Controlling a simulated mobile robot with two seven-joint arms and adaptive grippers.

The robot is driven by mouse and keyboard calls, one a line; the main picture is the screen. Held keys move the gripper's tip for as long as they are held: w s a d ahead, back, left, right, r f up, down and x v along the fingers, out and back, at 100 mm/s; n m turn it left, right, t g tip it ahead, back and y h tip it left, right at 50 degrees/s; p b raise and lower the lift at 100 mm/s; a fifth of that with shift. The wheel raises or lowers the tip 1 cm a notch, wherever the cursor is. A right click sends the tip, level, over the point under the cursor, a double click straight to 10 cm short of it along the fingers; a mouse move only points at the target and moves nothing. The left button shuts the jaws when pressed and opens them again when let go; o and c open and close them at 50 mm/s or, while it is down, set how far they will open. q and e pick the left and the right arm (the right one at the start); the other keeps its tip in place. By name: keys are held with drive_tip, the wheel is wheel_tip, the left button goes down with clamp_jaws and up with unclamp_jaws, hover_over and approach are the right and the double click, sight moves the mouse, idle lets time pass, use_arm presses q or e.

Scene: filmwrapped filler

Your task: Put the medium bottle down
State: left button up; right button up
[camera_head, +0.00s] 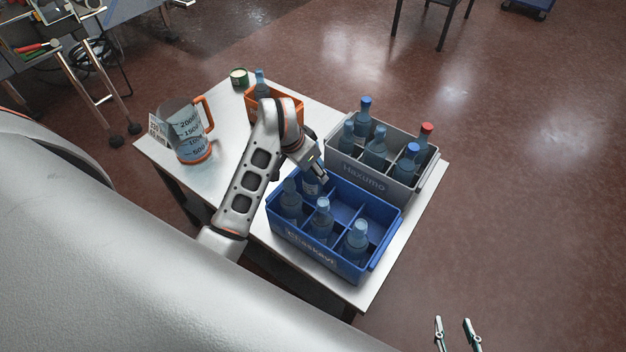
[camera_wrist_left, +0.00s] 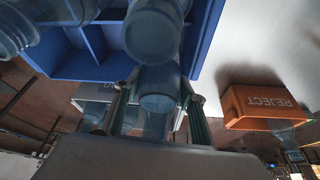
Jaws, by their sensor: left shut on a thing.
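My left gripper (camera_head: 318,172) is shut on a blue-tinted bottle (camera_head: 312,186) at the back left compartment of the blue crate (camera_head: 318,256). The gripper hides the bottle's top, and I cannot tell whether its base touches the crate floor. In the left wrist view the bottle (camera_wrist_left: 160,88) sits between the two fingers of the left gripper (camera_wrist_left: 158,100), with the blue crate (camera_wrist_left: 112,66) close by. My right gripper (camera_head: 456,336) is open and empty at the bottom edge of the head view, off the table.
Bottles (camera_head: 321,222) fill the blue crate's front row; two back compartments look empty. The grey crate (camera_head: 372,180) behind holds several bottles.

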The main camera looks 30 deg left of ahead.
sight(312, 179)
use_arm(q)
drive_tip(key=shift+f+b, duration=0.3)
drive_tip(key=shift+f, duration=1.75)
drive_tip(key=shift+f, duration=0.1)
drive_tip(key=shift+f, duration=0.15)
drive_tip(key=o, duration=1.2)
drive_tip(key=shift+c, duration=0.2)
